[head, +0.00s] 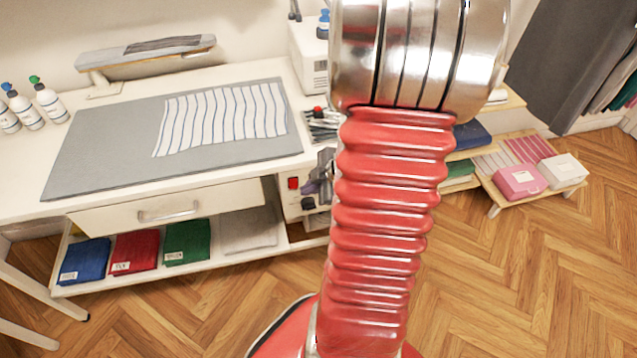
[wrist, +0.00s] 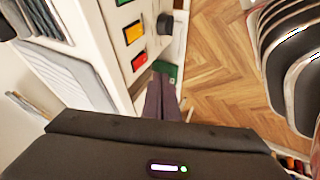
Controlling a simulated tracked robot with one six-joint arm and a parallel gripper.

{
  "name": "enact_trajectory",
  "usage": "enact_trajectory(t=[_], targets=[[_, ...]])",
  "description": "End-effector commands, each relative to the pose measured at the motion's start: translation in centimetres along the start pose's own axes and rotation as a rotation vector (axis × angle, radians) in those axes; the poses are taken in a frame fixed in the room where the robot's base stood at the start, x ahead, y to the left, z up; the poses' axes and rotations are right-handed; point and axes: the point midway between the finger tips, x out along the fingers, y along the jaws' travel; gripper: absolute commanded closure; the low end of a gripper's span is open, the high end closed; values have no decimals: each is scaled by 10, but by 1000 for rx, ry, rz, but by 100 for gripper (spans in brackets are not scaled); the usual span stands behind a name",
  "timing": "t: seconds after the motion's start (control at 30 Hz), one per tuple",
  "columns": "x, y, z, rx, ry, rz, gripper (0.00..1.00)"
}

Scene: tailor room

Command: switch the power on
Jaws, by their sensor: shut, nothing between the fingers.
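A white control panel (wrist: 112,45) on the bench's front shows in the wrist view. It carries a green patch (wrist: 122,2), an orange-yellow patch (wrist: 133,32), a red patch (wrist: 139,60) and a black knob (wrist: 165,23). In the head view a red switch (head: 293,183) shows on the panel, above a dark knob (head: 307,203). I cannot tell which part is the power switch or how it is set. My gripper (wrist: 161,78) is shut and empty, its fingers pointing along the panel near the red patch. In the head view my gripper (head: 311,187) is just right of the red switch, partly hidden by my arm.
A grey mat (head: 100,160) with striped cloth (head: 220,118) lies on the bench. Folded blue, red and green cloths (head: 187,241) lie on the shelf below. A low rack with a pink box (head: 519,181) stands at the right. The wooden floor (head: 500,270) in front is clear.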

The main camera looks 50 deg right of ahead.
Motion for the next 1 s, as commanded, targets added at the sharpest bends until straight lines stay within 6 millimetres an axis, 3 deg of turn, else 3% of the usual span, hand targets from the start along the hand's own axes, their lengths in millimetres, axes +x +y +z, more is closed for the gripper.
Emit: enact_trajectory(t=[0.5,1.0], targets=[[-51,0,0,-1,-1,1,100],[-53,-2,0,0,0,-2,100]])
